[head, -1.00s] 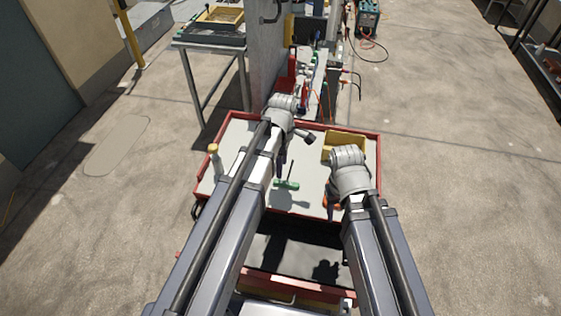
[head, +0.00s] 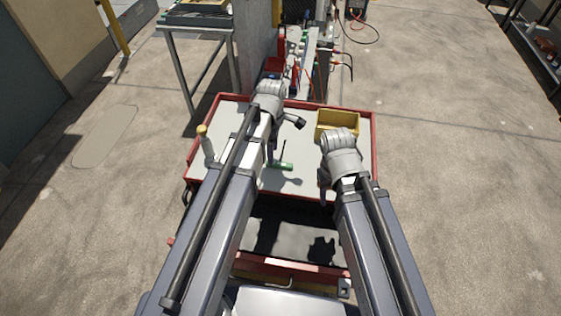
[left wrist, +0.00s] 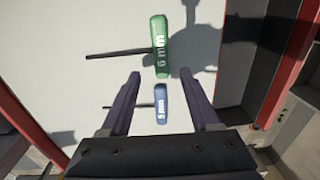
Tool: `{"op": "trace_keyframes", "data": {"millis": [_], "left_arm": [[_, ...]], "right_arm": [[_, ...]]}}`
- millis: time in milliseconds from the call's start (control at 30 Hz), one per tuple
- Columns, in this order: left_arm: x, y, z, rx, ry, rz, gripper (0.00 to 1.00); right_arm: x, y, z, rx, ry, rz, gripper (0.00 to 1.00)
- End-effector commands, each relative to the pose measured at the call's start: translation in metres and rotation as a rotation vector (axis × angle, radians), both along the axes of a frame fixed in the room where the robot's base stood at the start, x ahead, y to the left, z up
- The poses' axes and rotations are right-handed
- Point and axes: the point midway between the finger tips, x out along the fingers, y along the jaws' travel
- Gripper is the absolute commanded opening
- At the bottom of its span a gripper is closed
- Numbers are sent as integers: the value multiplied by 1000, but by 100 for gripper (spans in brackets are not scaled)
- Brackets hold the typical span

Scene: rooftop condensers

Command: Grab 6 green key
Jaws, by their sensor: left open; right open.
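A green T-handle key marked 6 mm (left wrist: 161,48) lies on the pale top of the red cart; in the head view it shows as a small green handle (head: 282,166) with a dark shaft. A blue key marked 5 mm (left wrist: 162,108) lies beside it and is not clear in the head view. My left gripper (left wrist: 159,76) is open and empty above the cart top. In its wrist view the blue key shows between the fingers and the green key beyond the fingertips. My right gripper (head: 323,188) is open over the cart's front right; its fingers are mostly hidden.
The red-rimmed cart (head: 375,150) holds a yellow bin (head: 338,121) at the back right and a yellow-capped bottle (head: 206,145) at the left. An open dark drawer is below. A grey panel (head: 255,45) and a metal table (head: 197,28) stand behind.

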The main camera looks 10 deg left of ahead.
Motion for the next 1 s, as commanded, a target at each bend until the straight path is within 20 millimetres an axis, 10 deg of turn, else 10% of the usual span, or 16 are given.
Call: {"op": "trace_keyframes", "data": {"millis": [267,600,1000], "left_arm": [[-4,0,-39,0,0,0,62],[-5,0,-40,0,0,0,61],[-5,0,-40,0,0,0,16]], "right_arm": [[0,0,-39,0,0,0,50],[0,0,-40,0,0,0,50],[0,0,-40,0,0,0,50]]}}
